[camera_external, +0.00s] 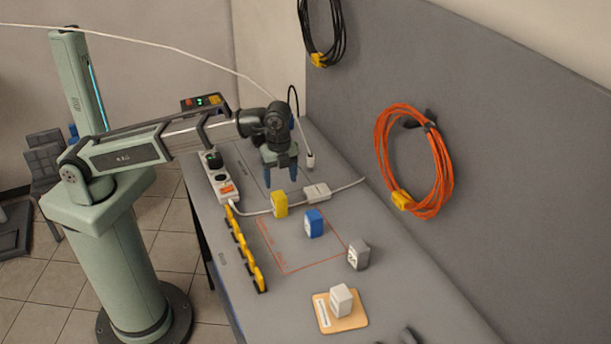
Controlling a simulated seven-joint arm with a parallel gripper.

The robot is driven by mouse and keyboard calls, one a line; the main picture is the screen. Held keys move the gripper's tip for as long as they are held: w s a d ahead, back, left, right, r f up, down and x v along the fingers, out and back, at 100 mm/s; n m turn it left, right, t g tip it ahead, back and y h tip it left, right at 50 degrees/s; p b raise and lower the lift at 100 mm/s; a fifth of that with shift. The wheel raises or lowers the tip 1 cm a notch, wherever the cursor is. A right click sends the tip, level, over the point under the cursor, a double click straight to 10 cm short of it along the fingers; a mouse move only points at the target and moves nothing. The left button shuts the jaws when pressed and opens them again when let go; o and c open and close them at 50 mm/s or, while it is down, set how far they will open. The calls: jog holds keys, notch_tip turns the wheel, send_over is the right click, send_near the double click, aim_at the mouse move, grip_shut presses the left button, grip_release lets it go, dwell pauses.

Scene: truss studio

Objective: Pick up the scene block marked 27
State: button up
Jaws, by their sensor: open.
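Several small blocks stand on the grey table (300,270): a yellow block (279,204), a blue block (314,223), a grey block (358,255) and a white block (340,300). They carry pale labels or marks, too small to read, so I cannot tell which one is marked 27. The white block sits on a tan board (354,321). My gripper (281,180) is open and points down, its two blue fingers apart with nothing between them. It hangs above the table, just beyond the yellow block in the picture and apart from it.
A white power strip (221,181) and a row of yellow-and-black pieces (245,249) line the left table edge. A white cable with a box (316,192) runs behind the yellow block. An orange cable coil (440,190) hangs on the grey wall panel.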

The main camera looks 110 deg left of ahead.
aim_at(281, 195)
notch_tip(281, 195, down, 6)
jog(key=shift+r, duration=0.1)
jog(key=shift+s+f, duration=0.2)
jog(key=shift+f, duration=1.15)
jog(key=shift+s+f, duration=0.15)
jog(key=shift+f, duration=1.15)
jog(key=c, duration=1.1)
